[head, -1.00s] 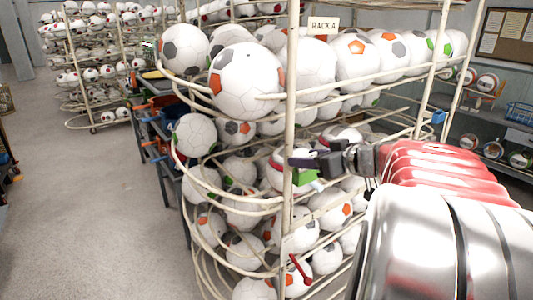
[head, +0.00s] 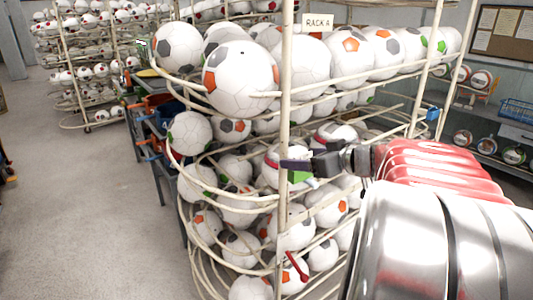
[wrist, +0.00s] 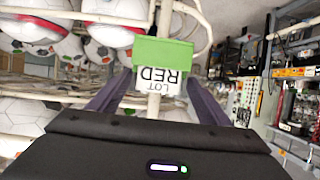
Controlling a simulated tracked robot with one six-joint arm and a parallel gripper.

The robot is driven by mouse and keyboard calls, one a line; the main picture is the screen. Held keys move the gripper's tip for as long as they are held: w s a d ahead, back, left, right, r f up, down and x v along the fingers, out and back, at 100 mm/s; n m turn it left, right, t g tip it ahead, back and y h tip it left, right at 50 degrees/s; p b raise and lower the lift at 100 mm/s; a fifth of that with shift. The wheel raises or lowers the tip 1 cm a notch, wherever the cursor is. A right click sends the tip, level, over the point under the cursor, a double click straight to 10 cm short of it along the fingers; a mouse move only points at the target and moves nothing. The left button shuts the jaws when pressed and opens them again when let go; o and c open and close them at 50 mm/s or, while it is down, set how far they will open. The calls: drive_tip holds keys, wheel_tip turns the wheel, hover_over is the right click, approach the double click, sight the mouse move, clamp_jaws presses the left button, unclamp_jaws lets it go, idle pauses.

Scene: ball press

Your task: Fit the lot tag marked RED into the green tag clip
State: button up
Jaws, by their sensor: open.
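The green tag clip (wrist: 163,52) is at the rack's pale front post in the wrist view, and shows small and green in the head view (head: 299,177). The white lot tag (wrist: 160,78), printed LOT RED and upside down in the picture, sits against the clip's edge, with its lettered part outside the clip. How deep it sits in the clip is hidden. My gripper (wrist: 159,86) is open, with one dark finger on each side of the tag. In the head view my gripper (head: 296,165) is beside the post.
Rack A (head: 284,100) is full of soccer balls, with curved pale rails close around my gripper. A small red part (head: 297,267) is low on the post. A dark workbench with bins (head: 155,130) stands behind left. The floor (head: 90,210) at left is clear.

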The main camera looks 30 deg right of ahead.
drive_tip(key=v, duration=1.3)
drive_tip(key=shift+d+r, duration=0.15)
idle(0.6)
